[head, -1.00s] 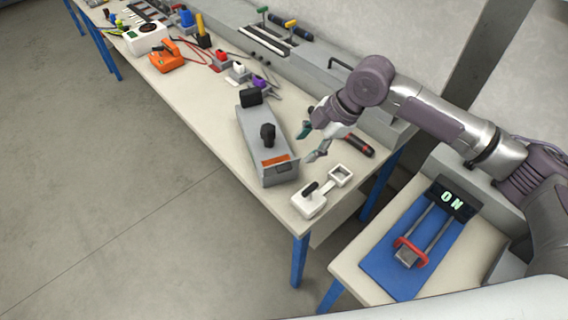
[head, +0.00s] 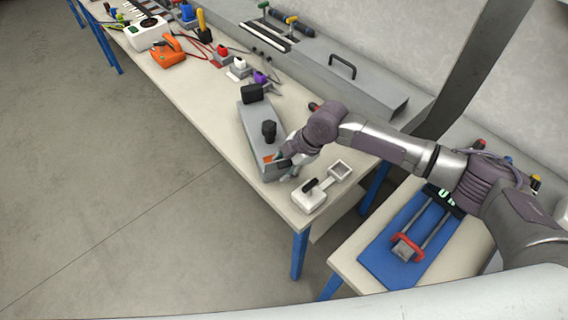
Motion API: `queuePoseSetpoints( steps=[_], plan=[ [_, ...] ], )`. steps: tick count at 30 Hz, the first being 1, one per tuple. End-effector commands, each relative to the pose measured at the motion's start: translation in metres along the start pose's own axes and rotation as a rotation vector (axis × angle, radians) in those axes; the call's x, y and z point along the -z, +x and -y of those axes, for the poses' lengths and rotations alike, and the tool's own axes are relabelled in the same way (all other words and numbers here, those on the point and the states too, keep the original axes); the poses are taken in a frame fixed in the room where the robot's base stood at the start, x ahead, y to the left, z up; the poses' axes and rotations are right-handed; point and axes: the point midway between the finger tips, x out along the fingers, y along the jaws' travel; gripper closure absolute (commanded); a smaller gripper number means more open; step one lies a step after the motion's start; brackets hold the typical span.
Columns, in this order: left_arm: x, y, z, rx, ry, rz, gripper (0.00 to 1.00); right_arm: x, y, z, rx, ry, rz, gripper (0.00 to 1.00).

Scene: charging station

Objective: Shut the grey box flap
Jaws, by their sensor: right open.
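A long grey box (head: 258,122) stands on the workbench, with a black knob on top and a black block at its far end. An orange-brown patch shows at its near end, partly covered by my gripper. My right gripper (head: 284,168) is open at the near right end of the box; its fingertips are partly hidden, and I cannot tell whether they touch it. I cannot clearly make out the flap or how far it stands open. My left gripper is out of view.
A white device with a black handle (head: 310,200) lies just in front of the gripper. A long grey housing (head: 365,88) with a handle runs along the back. A blue plate with a red handle (head: 407,243) is on the right table. Orange and coloured devices fill the far bench.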

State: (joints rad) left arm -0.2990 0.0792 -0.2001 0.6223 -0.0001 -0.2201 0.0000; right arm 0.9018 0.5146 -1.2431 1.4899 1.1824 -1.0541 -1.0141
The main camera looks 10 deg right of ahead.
Motion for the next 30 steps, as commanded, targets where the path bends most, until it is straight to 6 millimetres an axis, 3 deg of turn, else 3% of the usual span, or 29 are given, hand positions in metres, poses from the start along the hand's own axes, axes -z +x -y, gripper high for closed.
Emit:
queuePoseSetpoints(
  steps=[2,11,22,30],
  plan=[
    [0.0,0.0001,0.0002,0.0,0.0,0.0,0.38,0.0,-0.0001,0.0,0.0,0.0,0.0,0.5],
    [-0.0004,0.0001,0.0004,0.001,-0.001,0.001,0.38,-0.0001,-0.0005,0.0,0.0,0.0,0.0,1.0],
    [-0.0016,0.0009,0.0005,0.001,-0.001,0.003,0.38,0.0001,-0.0007,-0.0023,0.039,0.019,0.0,1.0],
    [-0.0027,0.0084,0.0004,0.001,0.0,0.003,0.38,0.0006,0.0004,-0.0093,0.19,0.082,-0.001,1.0]
  ],
)
